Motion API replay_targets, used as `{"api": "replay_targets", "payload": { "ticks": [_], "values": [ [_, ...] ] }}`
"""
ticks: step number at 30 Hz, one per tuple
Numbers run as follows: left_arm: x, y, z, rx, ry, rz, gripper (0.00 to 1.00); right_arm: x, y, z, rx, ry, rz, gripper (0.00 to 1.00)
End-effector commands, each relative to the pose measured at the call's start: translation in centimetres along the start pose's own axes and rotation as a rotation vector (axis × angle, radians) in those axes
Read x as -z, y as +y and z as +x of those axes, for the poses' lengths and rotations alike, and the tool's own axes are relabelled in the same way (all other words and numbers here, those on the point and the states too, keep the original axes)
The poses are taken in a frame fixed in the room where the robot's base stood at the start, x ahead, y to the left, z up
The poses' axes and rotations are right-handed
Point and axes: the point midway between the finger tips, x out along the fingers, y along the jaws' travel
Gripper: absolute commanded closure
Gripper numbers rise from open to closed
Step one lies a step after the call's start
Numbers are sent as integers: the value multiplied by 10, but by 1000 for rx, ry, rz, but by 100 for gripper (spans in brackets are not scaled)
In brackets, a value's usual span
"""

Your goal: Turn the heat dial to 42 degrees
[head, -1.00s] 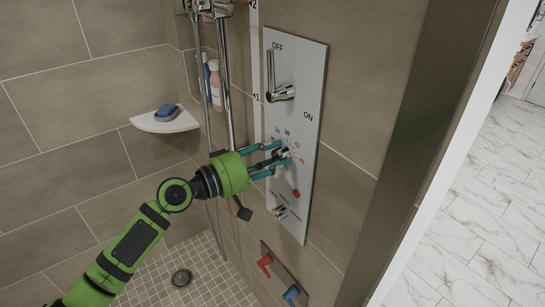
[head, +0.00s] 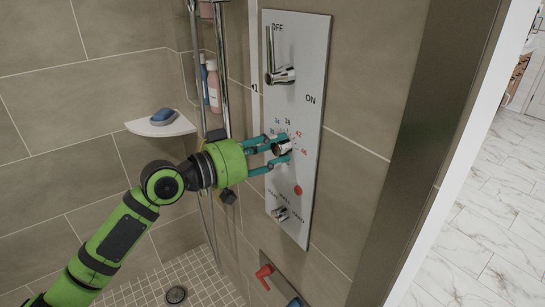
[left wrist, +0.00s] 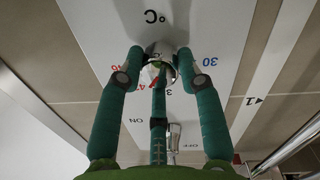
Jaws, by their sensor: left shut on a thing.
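The heat dial (head: 283,147) is a short chrome knob on the white shower panel (head: 312,60). My left gripper (head: 279,150), with teal fingers, is shut around the knob. In the left wrist view the fingers (left wrist: 160,62) close around the chrome dial (left wrist: 155,48) from several sides, with a blue 30 on the right and red numbers on the left. The fingers hide part of the scale, and I cannot tell which number the dial points to. My right gripper is not in view.
A chrome lever (head: 279,74) sits above the dial between OFF and ON, a smaller chrome knob (head: 280,213) below. Red (head: 264,275) and blue (head: 295,302) handles are lower. A corner shelf (head: 160,125) holds a blue soap. A chrome rail (head: 222,80) stands left of the panel.

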Motion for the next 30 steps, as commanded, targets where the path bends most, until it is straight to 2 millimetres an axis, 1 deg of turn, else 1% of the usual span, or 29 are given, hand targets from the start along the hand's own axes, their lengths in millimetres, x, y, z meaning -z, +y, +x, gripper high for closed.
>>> {"api": "replay_targets", "payload": {
  "ticks": [1, 8, 20, 21, 22, 30],
  "values": [
    [8, 0, -2, 2, 20, 25, 96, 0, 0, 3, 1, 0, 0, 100],
    [10, 1, -2, 5, 19, 70, 96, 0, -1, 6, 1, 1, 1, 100],
    [10, 1, -1, 5, 19, 74, 96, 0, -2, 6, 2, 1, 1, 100],
    [10, 1, -1, 5, 19, 73, 47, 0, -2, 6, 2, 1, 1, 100],
    [10, 1, -1, 5, 18, 73, 40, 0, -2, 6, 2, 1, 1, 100],
    [5, 1, -1, 5, 9, 69, 40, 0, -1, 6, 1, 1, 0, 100]
  ]
}}
